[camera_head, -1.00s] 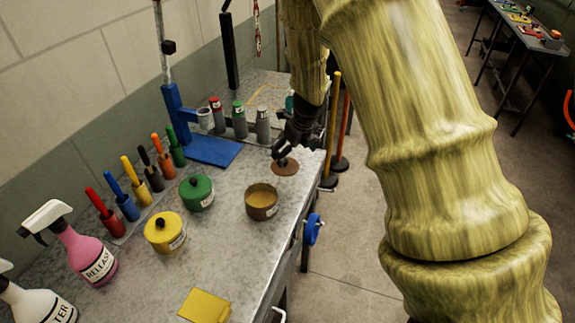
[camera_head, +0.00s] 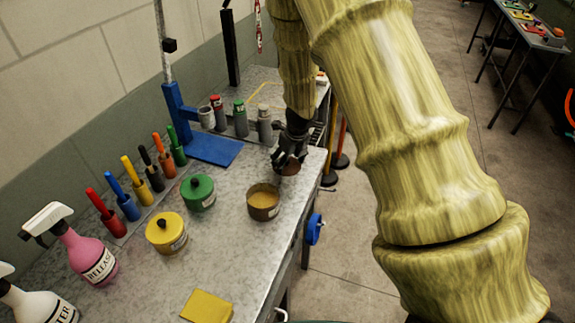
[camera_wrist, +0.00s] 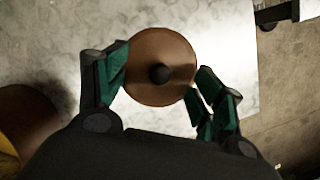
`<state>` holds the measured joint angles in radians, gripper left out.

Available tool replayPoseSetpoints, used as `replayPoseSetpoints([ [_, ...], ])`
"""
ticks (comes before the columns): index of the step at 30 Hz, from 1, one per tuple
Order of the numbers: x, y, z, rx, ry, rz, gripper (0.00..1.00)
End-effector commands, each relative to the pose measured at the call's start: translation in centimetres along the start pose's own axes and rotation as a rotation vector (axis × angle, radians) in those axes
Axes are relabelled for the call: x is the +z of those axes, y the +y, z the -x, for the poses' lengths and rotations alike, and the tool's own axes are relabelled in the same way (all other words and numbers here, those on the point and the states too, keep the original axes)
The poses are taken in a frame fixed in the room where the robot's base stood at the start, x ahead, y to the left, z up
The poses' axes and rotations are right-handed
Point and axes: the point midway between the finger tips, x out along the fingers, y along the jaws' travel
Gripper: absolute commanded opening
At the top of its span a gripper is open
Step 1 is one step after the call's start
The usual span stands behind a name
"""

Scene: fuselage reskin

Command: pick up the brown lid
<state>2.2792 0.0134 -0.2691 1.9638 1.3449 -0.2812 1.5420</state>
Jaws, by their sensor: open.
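The brown lid (camera_wrist: 150,48) is a round disc with a dark knob (camera_wrist: 160,74) at its middle. In the wrist view it lies between and just beyond the green-padded fingers of my gripper (camera_wrist: 162,72), which are spread with the knob between them. In the head view my gripper (camera_head: 287,160) points down at the lid (camera_head: 290,169), hiding much of it near the bench's right edge. I cannot tell whether a finger touches the lid.
An open brown pot (camera_head: 263,204) stands close in front of the lid. Green (camera_head: 198,192) and yellow (camera_head: 166,232) lidded pots stand to its left. Bottles (camera_head: 240,118) and a blue stand base (camera_head: 212,150) are behind. A yellow block (camera_head: 206,306) lies in front.

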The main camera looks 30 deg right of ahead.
Motion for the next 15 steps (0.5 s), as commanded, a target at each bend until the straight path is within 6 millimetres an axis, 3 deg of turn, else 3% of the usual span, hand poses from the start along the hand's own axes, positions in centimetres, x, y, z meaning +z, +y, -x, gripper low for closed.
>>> replayPoseSetpoints([
  [1, 0.01, 0.03, -0.01, 0.0, 0.0, 0.0, 0.51],
  [6, -0.02, 0.09, -0.07, 0.001, 0.001, 0.001, 0.22],
  [9, -0.09, 0.08, -0.14, 0.001, 0.002, 0.001, 0.1],
  [12, -0.19, 0.03, -0.2, 0.0, 0.003, 0.0, 0.0],
  [15, -0.28, 0.03, -0.25, 0.001, 0.004, 0.0, 0.0],
])
